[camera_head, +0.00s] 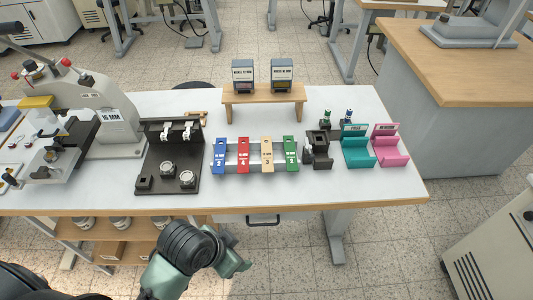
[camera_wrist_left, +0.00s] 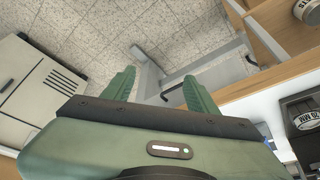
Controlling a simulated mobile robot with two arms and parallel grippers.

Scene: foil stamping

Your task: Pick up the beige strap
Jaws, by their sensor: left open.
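The beige strap (camera_head: 267,155) lies on the table in a row of coloured straps, between a red strap (camera_head: 243,156) on its left and a green strap (camera_head: 290,153) on its right. A blue strap (camera_head: 219,156) is at the row's left end. The straps rest across a grey rack (camera_head: 231,157). My left gripper (camera_head: 240,264) is in front of the table's front edge, apart from the straps. In the left wrist view its two green fingers (camera_wrist_left: 157,90) are spread with nothing between them. My right gripper is not in view.
A black fixture (camera_head: 155,160) and a stamping press (camera_head: 85,110) stand left of the straps. A black holder (camera_head: 319,150), a teal stand (camera_head: 357,152) and a pink stand (camera_head: 390,150) are to the right. A wooden riser (camera_head: 263,100) with two boxes is behind. The table's front strip is clear.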

